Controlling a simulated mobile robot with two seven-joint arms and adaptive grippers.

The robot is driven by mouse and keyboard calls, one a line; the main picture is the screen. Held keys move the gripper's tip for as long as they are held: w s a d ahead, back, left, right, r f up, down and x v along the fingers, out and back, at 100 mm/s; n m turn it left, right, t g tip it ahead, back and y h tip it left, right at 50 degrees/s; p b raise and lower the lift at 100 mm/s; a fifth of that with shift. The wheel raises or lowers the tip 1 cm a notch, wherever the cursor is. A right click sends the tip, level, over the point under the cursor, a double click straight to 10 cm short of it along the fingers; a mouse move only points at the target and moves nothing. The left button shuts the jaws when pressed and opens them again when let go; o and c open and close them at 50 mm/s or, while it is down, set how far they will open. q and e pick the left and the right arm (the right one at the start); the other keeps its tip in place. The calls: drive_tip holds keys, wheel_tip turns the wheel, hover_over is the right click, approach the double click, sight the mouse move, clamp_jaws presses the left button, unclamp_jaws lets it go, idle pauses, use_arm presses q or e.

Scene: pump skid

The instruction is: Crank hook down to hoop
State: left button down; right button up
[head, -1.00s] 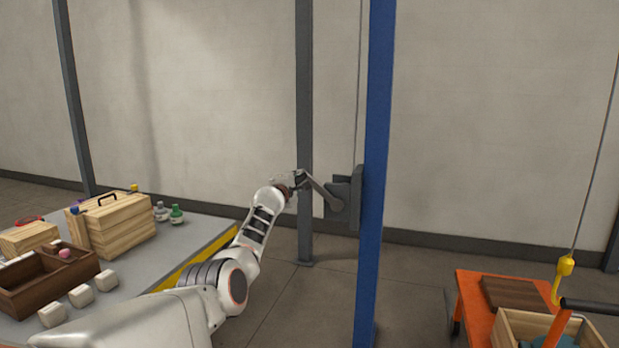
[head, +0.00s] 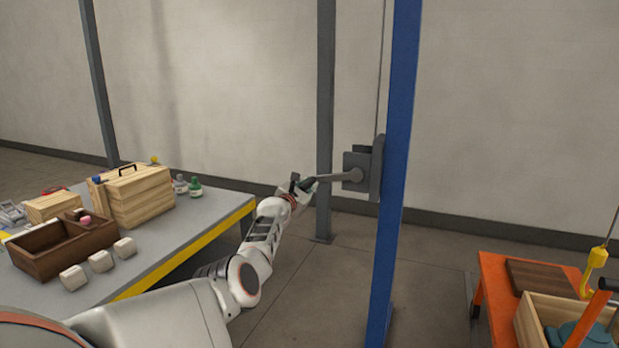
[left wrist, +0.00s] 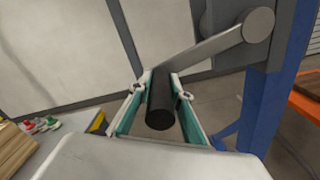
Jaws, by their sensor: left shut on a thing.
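My left gripper (head: 303,185) is shut on the dark crank handle, left of the blue post. In the left wrist view the black handle grip (left wrist: 160,108) sits between the two fingers (left wrist: 160,100). The grey crank arm (head: 336,178) runs nearly level from the handle to the winch (head: 362,172) on the blue post (head: 399,150). The yellow hook (head: 592,270) hangs on a cable at the right, above the wooden crate (head: 527,322). A teal object (head: 570,335) lies in the crate. I cannot make out a hoop. My right gripper is not in view.
A grey table (head: 190,235) with a yellow edge stands at left, bearing a wooden box (head: 140,195), a dark tray (head: 65,262), white blocks (head: 100,261) and bottles. An orange cart (head: 490,285) carries the crate and a brown board (head: 540,277). Grey posts stand behind.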

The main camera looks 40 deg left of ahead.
use_arm(q)
drive_tip(key=shift+w+d+f+n+b, duration=0.1)
drive_tip(key=shift+d+f+n+b, duration=0.25)
drive_tip(key=shift+f+n, duration=0.55)
drive_tip(key=shift+w+d+f+n+b, duration=0.1)
drive_tip(key=shift+d+f+n, duration=0.45)
drive_tip(key=shift+f, duration=0.65)
drive_tip(key=c, duration=1.8)
unclamp_jaws()
drive_tip(key=shift+c, duration=0.2)
drive_tip(key=shift+r, duration=0.1)
drive_tip(key=shift+a+r, duration=0.1)
wheel_tip(320, 180, up, 10)
